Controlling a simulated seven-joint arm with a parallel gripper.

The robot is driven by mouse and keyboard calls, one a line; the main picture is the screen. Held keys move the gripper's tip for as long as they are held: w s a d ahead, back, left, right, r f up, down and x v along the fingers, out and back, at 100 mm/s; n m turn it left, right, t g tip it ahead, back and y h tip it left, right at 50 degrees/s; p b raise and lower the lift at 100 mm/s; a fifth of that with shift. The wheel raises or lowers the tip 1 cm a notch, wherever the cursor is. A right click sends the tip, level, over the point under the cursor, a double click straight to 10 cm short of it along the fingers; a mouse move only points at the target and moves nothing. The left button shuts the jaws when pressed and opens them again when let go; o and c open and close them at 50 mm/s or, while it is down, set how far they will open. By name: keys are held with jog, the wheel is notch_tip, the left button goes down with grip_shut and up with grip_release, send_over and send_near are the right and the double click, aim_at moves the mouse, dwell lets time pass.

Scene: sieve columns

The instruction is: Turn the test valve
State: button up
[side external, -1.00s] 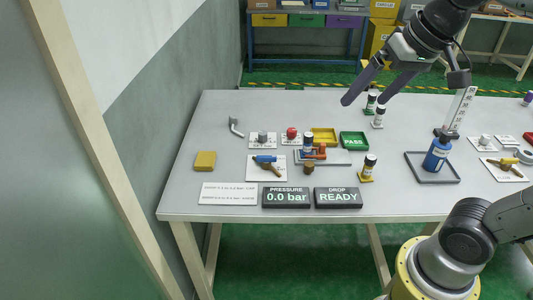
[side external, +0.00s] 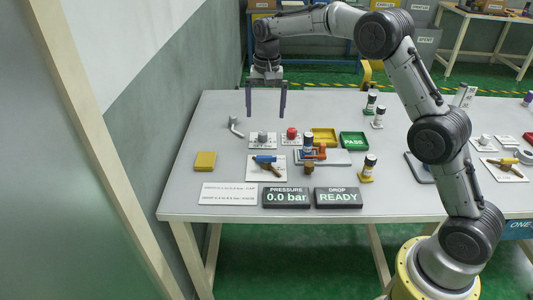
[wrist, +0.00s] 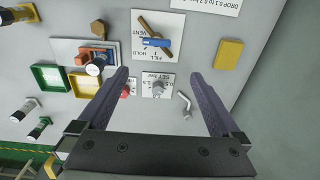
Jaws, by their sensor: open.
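The valve, with a blue part and a brass bar, sits on a white plate left of centre on the table in the side view (side external: 264,159). In the wrist view the valve (wrist: 155,42) is at the top middle; its plate carries upside-down words including VENT, FILL and HOLD. The brass bar lies slantwise across the plate. My gripper (side external: 266,115) is open and empty, fingers pointing down, above the table's back left part, behind the valve. In the wrist view my gripper (wrist: 160,75) frames a grey knob (wrist: 158,88), with the valve beyond the fingertips.
A red button (side external: 292,133) is right of the grey knob. A bent metal piece (side external: 236,127) lies left of it. A fixture with a column (side external: 308,143) stands right of the valve. The PRESSURE display (side external: 286,198) reads 0.0 bar; the DROP display (side external: 338,198) reads READY.

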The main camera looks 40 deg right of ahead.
aim_at(267, 156)
jog(key=shift+g, duration=0.3)
notch_tip(267, 156, down, 16)
jog(key=shift+s+d+f, duration=0.1)
jog(key=shift+s+f, duration=0.05)
jog(key=c, duration=1.2)
jog(key=shift+o, duration=0.2)
